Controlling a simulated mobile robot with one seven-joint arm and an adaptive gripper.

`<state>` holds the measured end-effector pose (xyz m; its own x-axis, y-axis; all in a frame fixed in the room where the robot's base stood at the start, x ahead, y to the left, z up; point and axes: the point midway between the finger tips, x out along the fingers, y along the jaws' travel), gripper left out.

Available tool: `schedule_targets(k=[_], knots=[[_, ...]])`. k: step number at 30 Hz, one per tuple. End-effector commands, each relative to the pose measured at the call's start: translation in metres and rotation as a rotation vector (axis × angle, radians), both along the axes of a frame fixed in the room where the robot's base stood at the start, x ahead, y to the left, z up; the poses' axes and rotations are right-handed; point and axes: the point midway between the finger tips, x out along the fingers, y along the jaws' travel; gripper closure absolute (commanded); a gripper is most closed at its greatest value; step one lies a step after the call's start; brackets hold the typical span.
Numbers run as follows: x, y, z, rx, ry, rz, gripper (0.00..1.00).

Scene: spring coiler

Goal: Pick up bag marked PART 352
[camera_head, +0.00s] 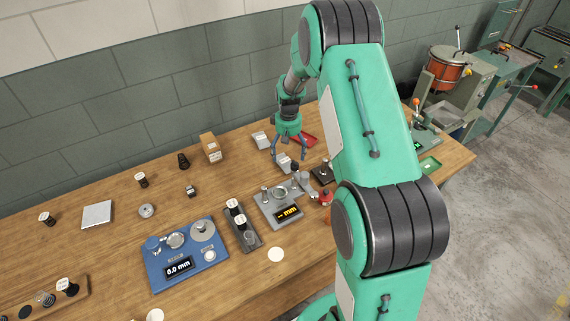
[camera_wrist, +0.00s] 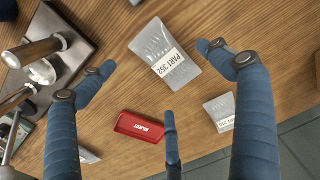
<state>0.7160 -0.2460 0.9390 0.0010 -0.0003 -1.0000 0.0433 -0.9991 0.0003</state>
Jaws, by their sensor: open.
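The bag marked PART 352 (camera_wrist: 154,44) is a grey bag with a white label, lying on the wooden table in the wrist view. In the head view, a grey bag just under my gripper appears to be it (camera_head: 283,162), though its label is too small to read there. My gripper (camera_wrist: 157,66) is open and empty, its blue fingers spread to either side of the bag in the picture. A third finger points up from below. The gripper (camera_head: 289,150) points down at the table in the head view. The exact height above the bag is hard to tell.
A second labelled bag (camera_wrist: 220,111) lies right of a red tray (camera_wrist: 139,127) in the wrist view. A metal gauge stand (camera_wrist: 58,50) is at the left. In the head view, a cardboard box (camera_head: 210,148) and a blue measuring device (camera_head: 185,254) stand left of the gripper.

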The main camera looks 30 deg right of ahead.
Motion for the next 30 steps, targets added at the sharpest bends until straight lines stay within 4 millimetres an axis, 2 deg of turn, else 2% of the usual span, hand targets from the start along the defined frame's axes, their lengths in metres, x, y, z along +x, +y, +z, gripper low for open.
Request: schedule_targets(k=[6,11,29,30], knots=[[-0.001,0.003,-0.028,0.001,0.002,0.000,0.09],[-0.001,0.003,-0.041,0.001,0.002,0.000,0.09],[-0.001,0.002,-0.043,0.000,0.001,0.000,0.09],[-0.001,0.002,-0.043,0.000,0.001,0.000,0.13]])
